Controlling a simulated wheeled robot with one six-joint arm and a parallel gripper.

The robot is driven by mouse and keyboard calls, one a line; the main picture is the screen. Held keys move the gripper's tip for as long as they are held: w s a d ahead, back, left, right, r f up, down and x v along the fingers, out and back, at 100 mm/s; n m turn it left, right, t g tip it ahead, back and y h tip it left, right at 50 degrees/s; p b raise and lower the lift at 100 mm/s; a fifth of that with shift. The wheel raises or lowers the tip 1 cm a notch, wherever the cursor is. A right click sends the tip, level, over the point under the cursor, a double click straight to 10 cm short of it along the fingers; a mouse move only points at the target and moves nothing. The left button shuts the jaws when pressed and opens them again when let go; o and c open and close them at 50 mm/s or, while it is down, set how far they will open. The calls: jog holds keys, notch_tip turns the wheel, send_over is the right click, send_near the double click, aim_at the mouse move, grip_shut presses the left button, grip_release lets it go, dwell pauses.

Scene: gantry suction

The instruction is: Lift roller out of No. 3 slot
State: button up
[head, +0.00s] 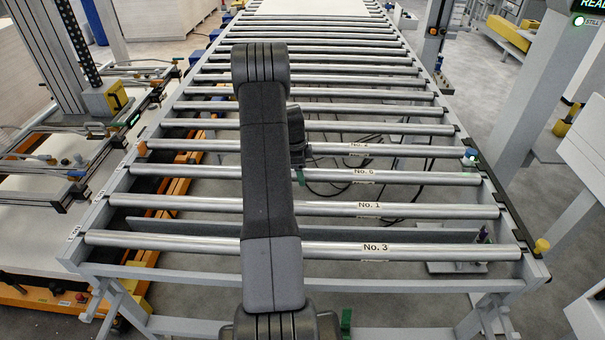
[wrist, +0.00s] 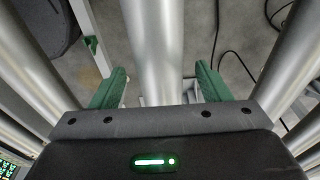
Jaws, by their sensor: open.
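The roller marked No. 3 (head: 440,252) is the nearest roller. It lies across the frame with both ends in the side rails, partly hidden behind my arm. My gripper (head: 299,177) is beyond it, close to the No. 5 roller (head: 420,177) in the picture; its body is mostly hidden by my arm and one green fingertip shows. In the wrist view my gripper (wrist: 161,84) is open, with a green finger on each side of one metal roller (wrist: 158,40) and gaps on both sides. I cannot tell which numbered roller that is.
The No. 1 roller (head: 430,211) lies just beyond No. 3, and the No. 2 roller (head: 420,151) lies beyond No. 5. A yellow knob (head: 542,245) stands on the right side rail. Black cables (head: 330,190) lie on the floor below the rollers.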

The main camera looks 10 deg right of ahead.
jog(key=shift+f, duration=0.15)
grip_shut()
jog(key=shift+w, duration=0.1)
jog(key=shift+r, duration=0.2)
